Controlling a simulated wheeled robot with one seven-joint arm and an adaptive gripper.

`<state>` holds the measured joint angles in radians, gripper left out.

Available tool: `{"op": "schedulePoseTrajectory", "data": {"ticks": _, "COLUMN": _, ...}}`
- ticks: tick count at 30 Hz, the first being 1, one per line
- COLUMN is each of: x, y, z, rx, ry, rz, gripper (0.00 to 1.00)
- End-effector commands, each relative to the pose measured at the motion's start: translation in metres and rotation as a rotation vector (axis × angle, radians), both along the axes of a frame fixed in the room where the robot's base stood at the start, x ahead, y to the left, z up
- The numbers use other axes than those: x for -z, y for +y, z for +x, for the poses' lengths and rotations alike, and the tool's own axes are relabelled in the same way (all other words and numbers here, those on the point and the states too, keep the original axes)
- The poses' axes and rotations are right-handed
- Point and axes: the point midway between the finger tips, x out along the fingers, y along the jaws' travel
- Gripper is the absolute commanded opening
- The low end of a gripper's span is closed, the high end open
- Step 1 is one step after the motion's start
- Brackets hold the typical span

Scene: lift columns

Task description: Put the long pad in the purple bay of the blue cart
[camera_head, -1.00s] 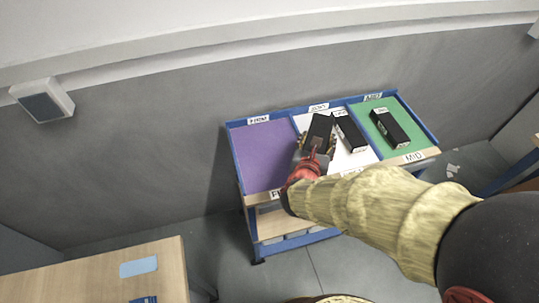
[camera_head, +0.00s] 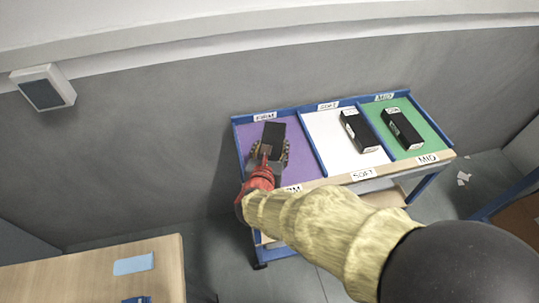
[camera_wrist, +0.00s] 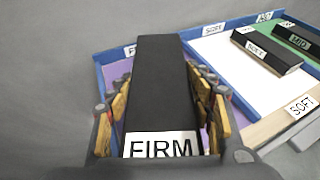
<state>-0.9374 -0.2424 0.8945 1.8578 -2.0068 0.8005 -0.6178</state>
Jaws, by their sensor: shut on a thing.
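A black pad with a white FIRM label (camera_wrist: 160,90) is between the fingers of my gripper (camera_wrist: 163,108), which is shut on it. In the head view the same pad (camera_head: 272,133) and my gripper (camera_head: 267,152) are over the purple bay (camera_head: 252,130), at the left of the blue cart (camera_head: 236,140). The purple bay bears a FIRM label. In the wrist view purple shows only in slivers beside the pad (camera_wrist: 120,70). I cannot tell whether the pad touches the bay floor.
The white bay (camera_head: 322,135) holds a black pad (camera_head: 358,131), labelled SOFT in the wrist view. The green bay (camera_head: 428,132) holds another black pad (camera_head: 402,129). Blue dividers separate the bays. A wooden table (camera_head: 60,275) stands at lower left. A grey wall is behind the cart.

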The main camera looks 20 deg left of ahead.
Motion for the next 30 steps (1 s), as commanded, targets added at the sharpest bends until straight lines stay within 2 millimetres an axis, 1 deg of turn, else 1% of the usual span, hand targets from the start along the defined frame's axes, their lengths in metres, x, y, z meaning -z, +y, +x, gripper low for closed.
{"op": "schedulePoseTrajectory", "data": {"ticks": 1, "x": 0.008, "y": 0.004, "z": 0.012, "rx": 0.003, "ry": -0.002, "rz": 0.0, "gripper": 0.12}}
{"op": "schedulePoseTrajectory", "data": {"ticks": 3, "x": 0.022, "y": 0.008, "z": 0.02, "rx": 0.001, "ry": 0.0, "rz": -0.002, "gripper": 0.12}}
{"op": "schedulePoseTrajectory", "data": {"ticks": 6, "x": 0.037, "y": 0.014, "z": 0.032, "rx": 0.001, "ry": -0.001, "rz": 0.0, "gripper": 0.12}}
{"op": "schedulePoseTrajectory", "data": {"ticks": 10, "x": 0.049, "y": 0.02, "z": 0.043, "rx": 0.0, "ry": -0.002, "rz": 0.0, "gripper": 0.12}}
{"op": "schedulePoseTrajectory", "data": {"ticks": 17, "x": 0.058, "y": 0.023, "z": 0.051, "rx": 0.0, "ry": -0.003, "rz": 0.001, "gripper": 0.12}}
{"op": "schedulePoseTrajectory", "data": {"ticks": 19, "x": 0.065, "y": 0.024, "z": 0.055, "rx": 0.001, "ry": -0.001, "rz": 0.001, "gripper": 0.12}}
{"op": "schedulePoseTrajectory", "data": {"ticks": 24, "x": 0.091, "y": 0.025, "z": 0.055, "rx": -0.001, "ry": -0.002, "rz": 0.001, "gripper": 0.12}}
{"op": "schedulePoseTrajectory", "data": {"ticks": 26, "x": 0.094, "y": 0.025, "z": 0.055, "rx": -0.001, "ry": -0.003, "rz": 0.002, "gripper": 0.12}}
{"op": "schedulePoseTrajectory", "data": {"ticks": 30, "x": 0.092, "y": 0.025, "z": 0.055, "rx": 0.0, "ry": -0.004, "rz": 0.003, "gripper": 0.12}}
